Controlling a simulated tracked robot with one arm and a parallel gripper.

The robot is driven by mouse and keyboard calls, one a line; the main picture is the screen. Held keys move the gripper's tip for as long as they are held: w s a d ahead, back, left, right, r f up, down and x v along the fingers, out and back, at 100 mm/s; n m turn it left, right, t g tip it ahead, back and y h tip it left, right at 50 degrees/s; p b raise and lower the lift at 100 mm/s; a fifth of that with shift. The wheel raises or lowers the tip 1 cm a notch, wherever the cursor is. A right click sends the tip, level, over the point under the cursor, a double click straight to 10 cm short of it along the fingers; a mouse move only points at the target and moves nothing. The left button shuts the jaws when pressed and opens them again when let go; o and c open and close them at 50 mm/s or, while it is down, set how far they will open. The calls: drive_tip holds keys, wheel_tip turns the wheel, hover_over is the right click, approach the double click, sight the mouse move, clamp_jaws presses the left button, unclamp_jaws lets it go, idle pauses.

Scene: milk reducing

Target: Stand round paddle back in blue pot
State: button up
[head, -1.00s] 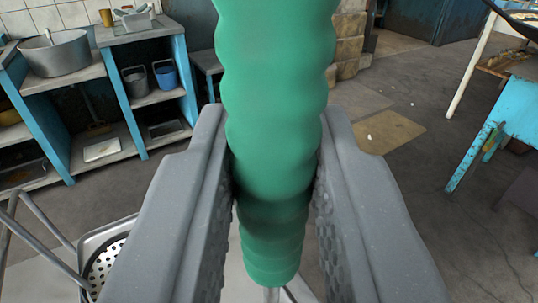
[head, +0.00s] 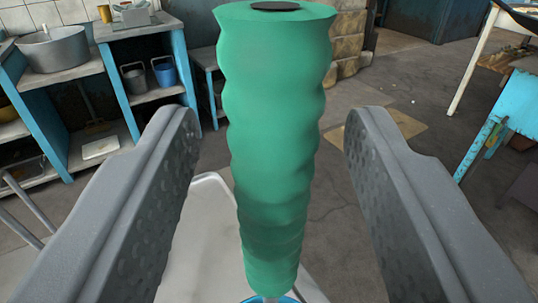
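The round paddle's green ribbed handle (head: 273,140) stands upright in the middle of the view, its flat top with a dark disc showing. Its thin metal shaft goes down at the bottom edge into a blue rim, which looks like the blue pot (head: 290,298). Only a sliver of this rim shows. The paddle's round head is hidden. My gripper (head: 272,125) is open, with one grey finger on each side of the handle and a clear gap to both. The handle stands without touching the fingers.
A pale table top (head: 205,240) lies below the handle. Blue-framed shelves (head: 115,95) at the left hold a large metal pot (head: 60,52) and a small blue bucket (head: 166,73). A blue-legged table (head: 520,105) stands at the right. Open floor lies between.

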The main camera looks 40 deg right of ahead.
drive_tip(key=shift+s+a, duration=0.1)
drive_tip(key=p+v, duration=0.1)
drive_tip(key=v, duration=1.2)
drive_tip(key=shift+s+a+p, duration=0.15)
drive_tip(key=shift+s+p, duration=0.1)
drive_tip(key=shift+p, duration=0.15)
drive_tip(key=p+v, duration=0.2)
drive_tip(key=v, duration=0.7)
idle(0.4)
idle(0.4)
